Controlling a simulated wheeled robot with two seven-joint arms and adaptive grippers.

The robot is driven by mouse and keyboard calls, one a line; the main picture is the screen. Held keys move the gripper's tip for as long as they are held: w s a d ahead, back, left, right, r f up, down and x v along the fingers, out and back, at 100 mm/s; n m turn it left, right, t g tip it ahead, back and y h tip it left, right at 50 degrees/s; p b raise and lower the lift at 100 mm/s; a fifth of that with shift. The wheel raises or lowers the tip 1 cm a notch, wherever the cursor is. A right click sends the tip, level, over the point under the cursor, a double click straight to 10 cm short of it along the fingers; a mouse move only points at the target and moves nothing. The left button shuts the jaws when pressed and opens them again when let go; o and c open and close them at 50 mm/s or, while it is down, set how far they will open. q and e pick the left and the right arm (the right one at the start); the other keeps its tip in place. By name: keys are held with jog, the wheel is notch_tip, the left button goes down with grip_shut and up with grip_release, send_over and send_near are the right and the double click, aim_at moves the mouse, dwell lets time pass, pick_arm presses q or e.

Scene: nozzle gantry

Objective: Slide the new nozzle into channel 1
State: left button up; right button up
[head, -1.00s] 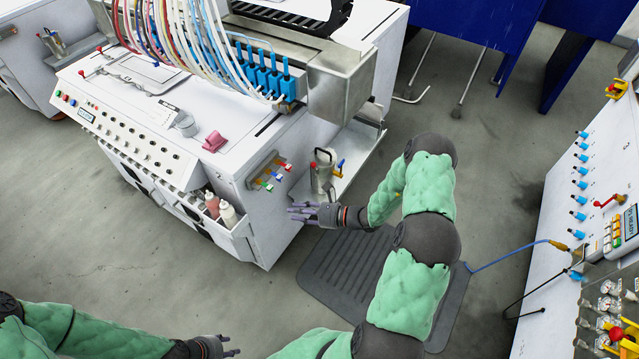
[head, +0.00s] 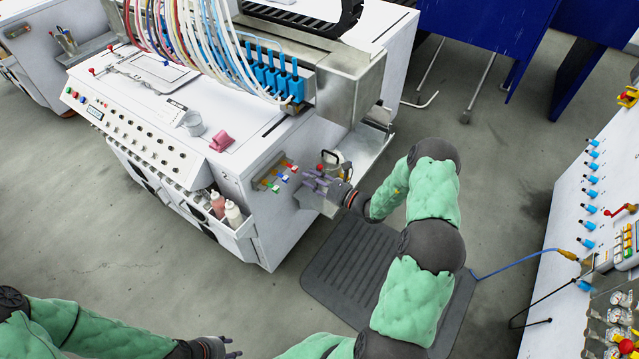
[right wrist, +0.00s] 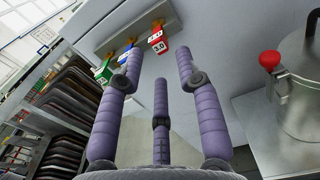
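A rack (head: 272,172) on the white machine's side holds small coloured tagged parts, seemingly the nozzles. In the right wrist view the rack (right wrist: 120,30) carries a red one marked 3.0 (right wrist: 157,42), a blue one (right wrist: 125,55) and a green one (right wrist: 103,74). My right gripper (head: 312,180) is beside the rack. In the right wrist view its fingers (right wrist: 160,75) are spread and empty, with the red part just beyond them. Blue channel blocks (head: 276,80) sit on the gantry; I cannot tell which is channel 1. My left gripper (head: 222,347) is low, its fingers apart, partly cut off.
A metal pot with a red knob (right wrist: 270,60) stands close to the right of my right gripper. Bottles (head: 233,212) sit in a side bin, and a pink item (head: 221,141) lies on the machine top.

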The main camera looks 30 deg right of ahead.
aim_at(297, 170)
jog(key=shift+b+x, duration=0.35)
jog(key=shift+x, duration=2)
grip_shut()
jog(key=shift+r, duration=0.25)
jog(key=shift+s, duration=0.1)
jog(key=p+v, duration=0.2)
jog(key=v, duration=0.4)
jog(key=shift+s+d, duration=0.1)
jog(key=shift+s, duration=0.05)
dwell(0.4)
